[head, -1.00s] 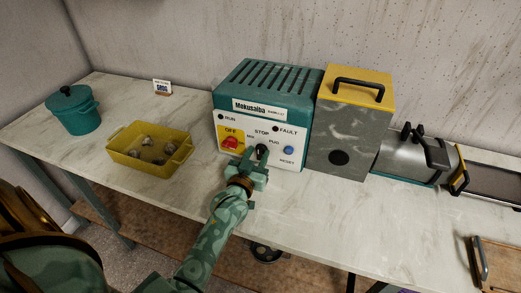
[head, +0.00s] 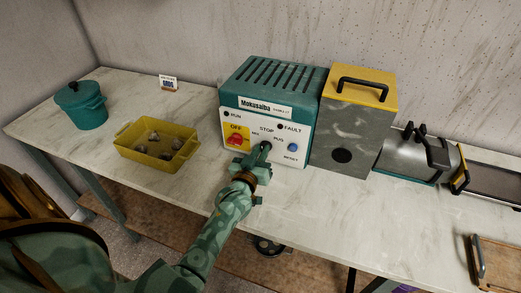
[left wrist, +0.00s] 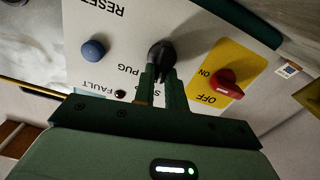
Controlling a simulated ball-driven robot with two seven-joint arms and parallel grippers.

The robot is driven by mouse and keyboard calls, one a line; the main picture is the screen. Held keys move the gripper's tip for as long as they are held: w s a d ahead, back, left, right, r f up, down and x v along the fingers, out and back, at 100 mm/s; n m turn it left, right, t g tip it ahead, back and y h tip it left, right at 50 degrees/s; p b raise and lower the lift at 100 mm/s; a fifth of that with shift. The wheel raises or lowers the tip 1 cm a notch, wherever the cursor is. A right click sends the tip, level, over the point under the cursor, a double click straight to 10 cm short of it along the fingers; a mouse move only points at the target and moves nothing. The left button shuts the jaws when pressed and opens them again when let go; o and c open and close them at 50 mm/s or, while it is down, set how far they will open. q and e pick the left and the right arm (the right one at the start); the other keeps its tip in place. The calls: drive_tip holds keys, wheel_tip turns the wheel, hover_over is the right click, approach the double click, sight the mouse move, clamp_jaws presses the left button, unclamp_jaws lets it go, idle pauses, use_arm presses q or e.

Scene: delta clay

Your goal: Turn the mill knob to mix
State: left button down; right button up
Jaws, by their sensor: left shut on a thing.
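The teal mill (head: 268,92) stands against the wall with a white front panel marked MIX, STOP and PUG. Its black knob (head: 265,147) sits under the STOP label; the knob also shows up close in the left wrist view (left wrist: 161,52). My left gripper (head: 259,156) is shut on the knob, its fingers (left wrist: 163,72) on either side of it. The fingers partly cover the STOP lettering in the wrist view, and MIX is not visible there. I cannot tell which label the knob points to. My right gripper is out of view.
A red ON/OFF switch (head: 235,139) on a yellow plate and a blue RESET button (head: 293,147) flank the knob. A yellow tray (head: 121,146) with several grey lumps and a teal pot (head: 80,107) stand left. A grey box (head: 337,128) adjoins the mill. The front worktop (head: 340,215) is clear.

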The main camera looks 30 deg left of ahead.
use_arm(q)
drive_tip(key=n+p, duration=0.1)
drive_tip(key=n, duration=0.1)
drive_tip(key=n+p, duration=0.1)
drive_tip(key=n, duration=0.1)
drive_tip(key=n+p, duration=0.1)
drive_tip(key=n, duration=0.1)
drive_tip(key=shift+s+a+f, duration=0.1)
drive_tip(key=shift+a+f, duration=0.05)
drive_tip(key=shift+a, duration=0.1)
idle(0.3)
drive_tip(key=shift+f, duration=0.1)
